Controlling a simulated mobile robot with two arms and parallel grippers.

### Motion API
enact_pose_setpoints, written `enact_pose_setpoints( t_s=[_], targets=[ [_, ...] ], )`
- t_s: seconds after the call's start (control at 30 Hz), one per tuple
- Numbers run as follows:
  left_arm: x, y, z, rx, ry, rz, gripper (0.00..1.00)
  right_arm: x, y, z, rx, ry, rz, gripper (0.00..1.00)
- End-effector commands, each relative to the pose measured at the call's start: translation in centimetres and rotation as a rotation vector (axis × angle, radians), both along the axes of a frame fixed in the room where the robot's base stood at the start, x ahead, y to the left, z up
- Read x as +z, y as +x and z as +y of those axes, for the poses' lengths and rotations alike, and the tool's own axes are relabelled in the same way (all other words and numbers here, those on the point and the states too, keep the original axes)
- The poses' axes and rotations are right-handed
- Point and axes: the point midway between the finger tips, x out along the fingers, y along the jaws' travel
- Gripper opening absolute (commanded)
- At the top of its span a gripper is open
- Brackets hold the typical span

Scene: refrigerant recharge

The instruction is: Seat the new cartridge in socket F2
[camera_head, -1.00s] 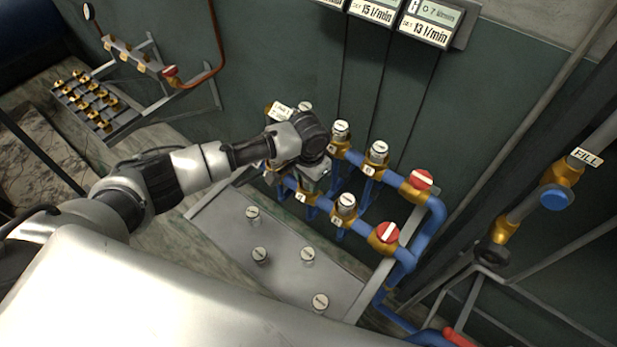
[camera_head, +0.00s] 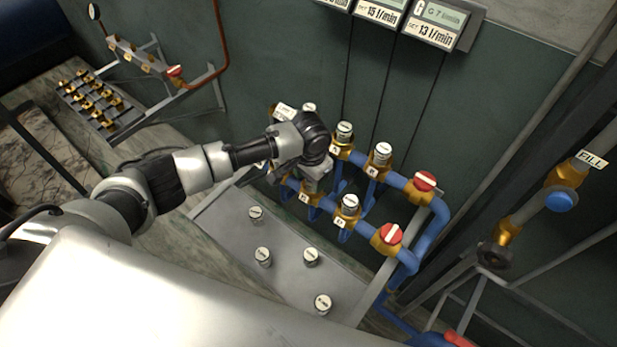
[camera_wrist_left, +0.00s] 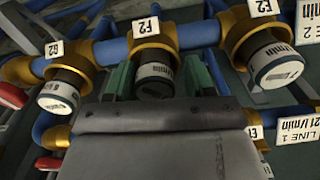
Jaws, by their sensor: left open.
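In the left wrist view a cartridge with a white cap (camera_wrist_left: 155,72) sits in the brass collar of socket F2 (camera_wrist_left: 154,32), marked by the F2 tag. My left gripper (camera_wrist_left: 157,80) is open, with one green finger on each side of this cartridge. I cannot tell whether the fingers touch it. In the head view my left gripper (camera_head: 316,182) is over the front row of the blue pipe manifold and hides the socket under it. How deep the cartridge sits is not clear. My right gripper is not in view.
Neighbouring capped cartridges stand close on the left (camera_wrist_left: 60,92) and right (camera_wrist_left: 272,62). Several white-capped cartridges (camera_head: 311,256) stand on a grey tray (camera_head: 225,235) in front of the manifold. Red valve knobs (camera_head: 389,234) are at its right end. A rack of brass fittings (camera_head: 95,103) is far left.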

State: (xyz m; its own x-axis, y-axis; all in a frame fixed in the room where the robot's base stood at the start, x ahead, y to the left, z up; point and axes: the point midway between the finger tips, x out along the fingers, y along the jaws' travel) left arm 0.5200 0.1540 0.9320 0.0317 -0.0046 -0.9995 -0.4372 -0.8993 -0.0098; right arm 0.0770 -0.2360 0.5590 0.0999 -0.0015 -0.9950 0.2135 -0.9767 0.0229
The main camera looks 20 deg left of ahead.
Motion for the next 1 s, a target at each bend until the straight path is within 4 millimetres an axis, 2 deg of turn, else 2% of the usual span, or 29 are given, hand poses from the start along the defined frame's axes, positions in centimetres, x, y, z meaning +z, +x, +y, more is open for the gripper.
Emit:
enact_pose_setpoints(
  t_s=[0.03,0.27,0.37,0.47,0.8,1.0],
  targets=[
    [-1.9,-1.3,-0.5,-0.007,0.0,0.031,0.69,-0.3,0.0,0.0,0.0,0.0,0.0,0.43],
    [-1.8,-1.3,-0.6,-0.008,-0.002,0.032,0.69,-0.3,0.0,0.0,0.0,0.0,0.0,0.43],
    [-1.1,-1.3,-0.6,-0.008,-0.005,0.029,0.69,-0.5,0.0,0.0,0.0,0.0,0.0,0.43],
    [0.3,-1.4,-0.5,-0.011,-0.005,0.025,0.69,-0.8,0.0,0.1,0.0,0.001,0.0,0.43],
    [8.0,-1.2,0.1,-0.002,-0.005,-0.001,0.69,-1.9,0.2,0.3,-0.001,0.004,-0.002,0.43],
    [10.5,-1.2,0.4,0.002,-0.003,-0.005,0.69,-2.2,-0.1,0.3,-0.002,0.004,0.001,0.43]
  ],
)
